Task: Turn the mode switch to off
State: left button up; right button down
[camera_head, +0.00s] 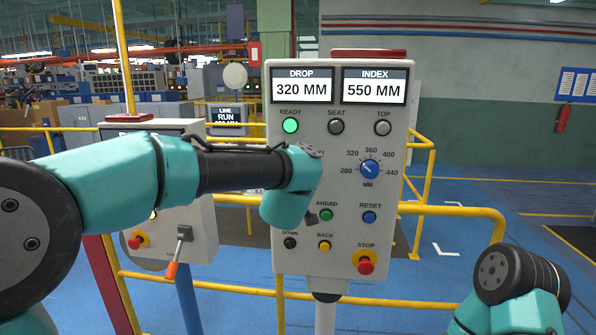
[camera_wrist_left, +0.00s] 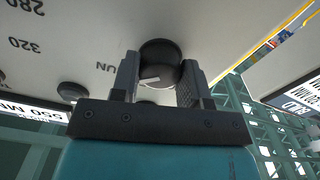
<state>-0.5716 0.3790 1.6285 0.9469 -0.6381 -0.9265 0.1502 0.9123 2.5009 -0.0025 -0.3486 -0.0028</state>
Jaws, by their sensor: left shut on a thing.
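The mode switch is a round black knob (camera_wrist_left: 160,52) with a white pointer mark, seen in the wrist view on the panel face. The mark points roughly left in that view, toward a partly covered label that reads "UN". My left gripper (camera_wrist_left: 158,70) has a finger on each side of the knob and is shut on it. In the head view my left arm hides the switch and the fingers against the control panel (camera_head: 297,265). My right gripper is out of view; only part of my right arm shows at the lower right.
The panel also has a blue MM dial (camera_head: 370,169), a lit green READY lamp (camera_head: 290,126), a blue RESET button (camera_head: 369,217), a yellow BACK button (camera_head: 324,246) and a red STOP button (camera_head: 366,266). A yellow railing (camera_head: 460,210) runs behind. A second control box (camera_head: 203,235) stands left.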

pick_arm(q)
jog(key=shift+n, duration=0.4)
jog(key=n, duration=0.9)
dwell(0.5)
jog(key=o, duration=0.9)
jog(key=shift+s, duration=0.1)
